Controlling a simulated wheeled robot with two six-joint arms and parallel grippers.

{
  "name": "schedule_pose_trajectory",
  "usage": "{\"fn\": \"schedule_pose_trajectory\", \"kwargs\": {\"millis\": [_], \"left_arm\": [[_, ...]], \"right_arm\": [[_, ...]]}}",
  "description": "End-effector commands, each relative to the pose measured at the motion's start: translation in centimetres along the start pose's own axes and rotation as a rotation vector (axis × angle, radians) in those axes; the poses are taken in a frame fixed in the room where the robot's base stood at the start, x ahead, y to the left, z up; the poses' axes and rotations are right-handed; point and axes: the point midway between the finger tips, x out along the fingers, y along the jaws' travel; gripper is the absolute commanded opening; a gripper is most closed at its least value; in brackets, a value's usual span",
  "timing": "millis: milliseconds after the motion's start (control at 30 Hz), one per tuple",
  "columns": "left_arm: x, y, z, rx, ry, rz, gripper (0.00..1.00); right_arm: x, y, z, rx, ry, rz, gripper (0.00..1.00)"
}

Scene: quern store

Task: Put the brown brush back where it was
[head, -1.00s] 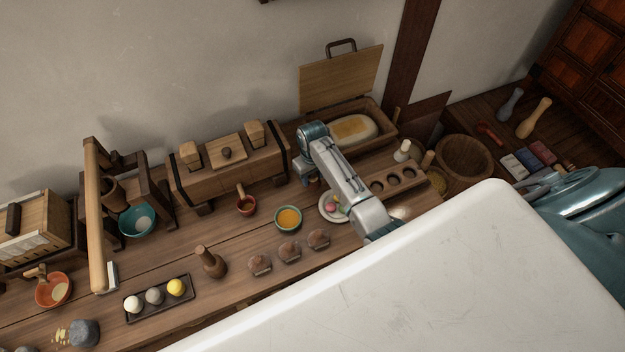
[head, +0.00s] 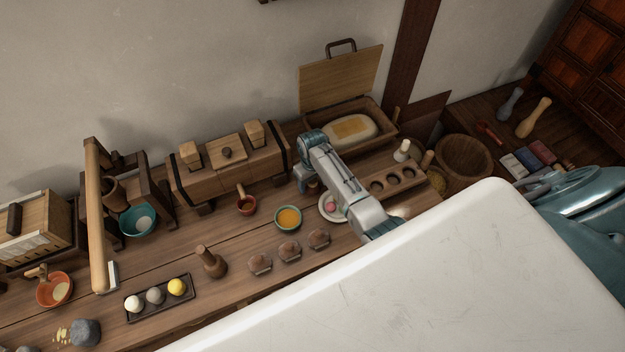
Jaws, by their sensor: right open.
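My right gripper (head: 303,183) is beyond the bend of the pale arm, pointing down at the bench. It is open, though the arm hides most of its fingers. A small brown object (head: 313,187) stands just beside or under it; I cannot tell if this is the brown brush. A wooden rack (head: 411,174) with several round holes lies to the right of the arm. A white-topped object (head: 402,150) stands at its back edge. No brush can be named with certainty. My left gripper is not in view.
The arm partly covers a white plate (head: 325,212) with a pink piece. Three brown domed pieces (head: 290,251) stand in front. An open box (head: 349,108) is behind the arm.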

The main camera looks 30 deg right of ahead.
Motion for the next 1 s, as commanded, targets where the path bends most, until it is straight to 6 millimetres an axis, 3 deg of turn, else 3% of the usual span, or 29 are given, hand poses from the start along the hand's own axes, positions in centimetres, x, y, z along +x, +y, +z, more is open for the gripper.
{"fn": "schedule_pose_trajectory", "kwargs": {"millis": [267, 700, 1000], "left_arm": [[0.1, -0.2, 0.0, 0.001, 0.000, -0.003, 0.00], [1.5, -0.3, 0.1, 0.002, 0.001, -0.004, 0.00], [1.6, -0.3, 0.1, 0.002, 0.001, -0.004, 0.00]], "right_arm": [[-2.4, 0.0, -0.1, 0.000, 0.004, 0.001, 0.63], [-10.7, 0.0, -0.1, 0.000, 0.004, 0.000, 0.63], [-12.3, 0.0, 0.0, 0.000, 0.000, 0.000, 0.63]]}}
